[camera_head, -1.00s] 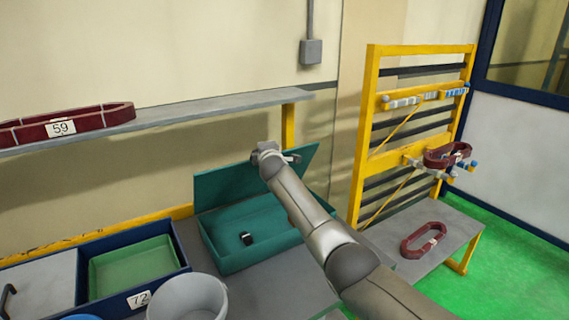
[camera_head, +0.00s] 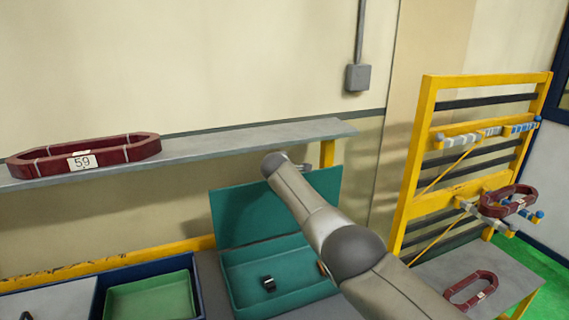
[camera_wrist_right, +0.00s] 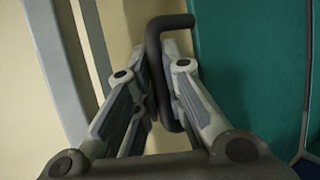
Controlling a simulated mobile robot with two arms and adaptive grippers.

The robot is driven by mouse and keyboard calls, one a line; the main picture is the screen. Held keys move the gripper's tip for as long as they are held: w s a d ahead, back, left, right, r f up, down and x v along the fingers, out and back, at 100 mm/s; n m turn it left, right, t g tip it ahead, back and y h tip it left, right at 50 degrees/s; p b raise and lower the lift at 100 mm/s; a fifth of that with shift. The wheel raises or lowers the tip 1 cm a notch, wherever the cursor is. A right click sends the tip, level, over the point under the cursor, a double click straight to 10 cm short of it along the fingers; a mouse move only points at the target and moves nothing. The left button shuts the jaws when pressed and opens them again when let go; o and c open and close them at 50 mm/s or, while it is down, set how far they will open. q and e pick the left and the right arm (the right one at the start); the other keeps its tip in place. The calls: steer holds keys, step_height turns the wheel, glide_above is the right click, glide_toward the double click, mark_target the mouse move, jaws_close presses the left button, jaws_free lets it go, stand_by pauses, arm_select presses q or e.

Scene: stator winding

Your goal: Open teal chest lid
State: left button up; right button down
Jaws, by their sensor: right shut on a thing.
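The teal chest (camera_head: 280,290) stands on the bench with its lid (camera_head: 242,216) raised and leaning back, near upright. A small dark and light object (camera_head: 269,284) lies inside. My right gripper (camera_head: 300,168) is at the top edge of the lid, mostly hidden behind my own arm in the head view. In the right wrist view, my right gripper (camera_wrist_right: 160,85) is shut on a dark bar handle (camera_wrist_right: 153,45), with the teal lid (camera_wrist_right: 238,70) just to the right. My left gripper is not in view.
A grey shelf (camera_head: 245,143) with a dark red coil (camera_head: 115,157) marked 59 runs behind and above the lid. A green tray (camera_head: 150,299) sits left of the chest. A yellow rack (camera_head: 415,180) with more red coils stands to the right.

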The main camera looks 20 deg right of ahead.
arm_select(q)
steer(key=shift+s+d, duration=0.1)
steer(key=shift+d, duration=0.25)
arm_select(e)
steer(key=shift+w, duration=0.1)
steer(key=c, duration=1.5)
jaws_free()
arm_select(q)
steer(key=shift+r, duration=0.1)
arm_select(e)
steer(key=v, duration=1.2)
